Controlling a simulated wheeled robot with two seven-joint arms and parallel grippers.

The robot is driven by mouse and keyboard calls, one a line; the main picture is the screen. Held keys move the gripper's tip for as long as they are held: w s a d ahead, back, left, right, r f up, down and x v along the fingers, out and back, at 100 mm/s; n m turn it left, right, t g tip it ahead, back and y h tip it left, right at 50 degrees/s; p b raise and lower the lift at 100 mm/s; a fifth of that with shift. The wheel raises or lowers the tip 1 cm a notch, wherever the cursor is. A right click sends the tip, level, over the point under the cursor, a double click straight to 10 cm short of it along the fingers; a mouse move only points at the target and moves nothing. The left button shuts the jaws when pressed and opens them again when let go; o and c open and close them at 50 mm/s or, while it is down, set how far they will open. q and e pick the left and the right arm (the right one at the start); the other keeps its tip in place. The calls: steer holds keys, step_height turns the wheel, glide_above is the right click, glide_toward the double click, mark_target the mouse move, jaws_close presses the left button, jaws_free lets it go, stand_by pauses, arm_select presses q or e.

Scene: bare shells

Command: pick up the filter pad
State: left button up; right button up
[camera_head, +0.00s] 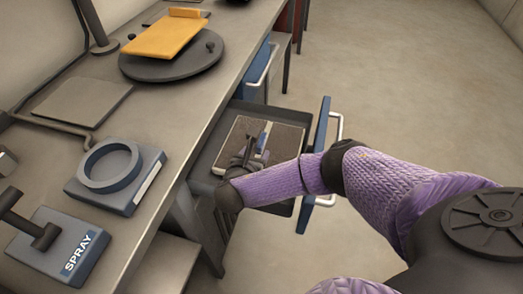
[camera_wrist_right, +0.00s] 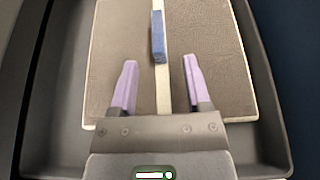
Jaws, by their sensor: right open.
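The filter pad, as I take it, is a brown-grey textured pad (camera_head: 285,140) lying in an open drawer. A pale strip runs down its middle, with a small blue block on the strip. The pad fills most of the right wrist view (camera_wrist_right: 215,50), with the blue block (camera_wrist_right: 158,38) near the top. My right gripper (camera_head: 254,147) is over the pad, partly hidden by its own wrist. In the wrist view its open, empty fingers (camera_wrist_right: 159,72) lie either side of the pale strip, just short of the blue block. I cannot tell their height above the pad. My left gripper is not in view.
The drawer (camera_head: 222,135) has dark walls and a blue front (camera_head: 318,150) with a pale handle. The bench left of it holds a SPRAY block (camera_head: 60,245), a ring fixture (camera_head: 112,170) and a round plate with an orange board (camera_head: 165,38). Floor at right is clear.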

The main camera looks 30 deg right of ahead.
mark_target(259, 146)
steer(key=b+x, duration=0.2)
steer(key=x, duration=0.3)
steer(key=shift+a+f+b, duration=0.1)
steer(key=shift+f+b, duration=0.05)
steer(key=shift+b, duration=0.2)
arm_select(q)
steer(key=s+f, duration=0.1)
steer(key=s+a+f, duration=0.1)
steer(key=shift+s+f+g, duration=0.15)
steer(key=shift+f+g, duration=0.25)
arm_select(e)
steer(key=shift+c, duration=0.3)
steer(key=c, duration=0.7)
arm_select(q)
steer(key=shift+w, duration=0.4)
arm_select(e)
jaws_close()
